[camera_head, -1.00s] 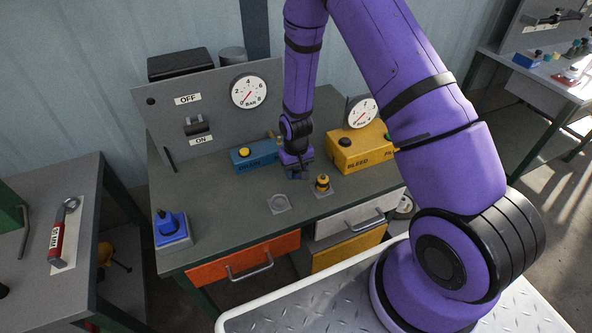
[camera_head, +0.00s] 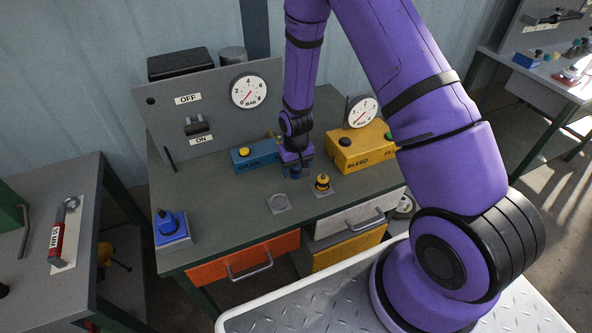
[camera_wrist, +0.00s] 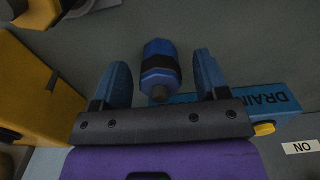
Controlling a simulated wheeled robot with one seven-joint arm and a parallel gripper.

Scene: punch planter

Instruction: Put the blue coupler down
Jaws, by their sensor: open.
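The blue coupler (camera_wrist: 158,68), with a dark band around its middle, sits between the two blue fingers of my gripper (camera_wrist: 163,78) in the wrist view. Gaps show on both sides of it, so the gripper is open around it and not gripping it. I cannot tell for sure if its lower end touches the grey-green bench top (camera_head: 240,213). In the head view my gripper (camera_head: 296,171) is low over the bench, in front of the blue DRAIN box (camera_head: 256,156); the coupler is hard to tell apart from the fingers there.
A yellow BLEED/FILL box (camera_head: 352,158) stands close to the right of my gripper. In front are a yellow-and-black fitting (camera_head: 322,183) on a plate and a plate with a grey ring (camera_head: 279,203). A blue fitting on a block (camera_head: 171,228) is at the front left. The bench's left middle is clear.

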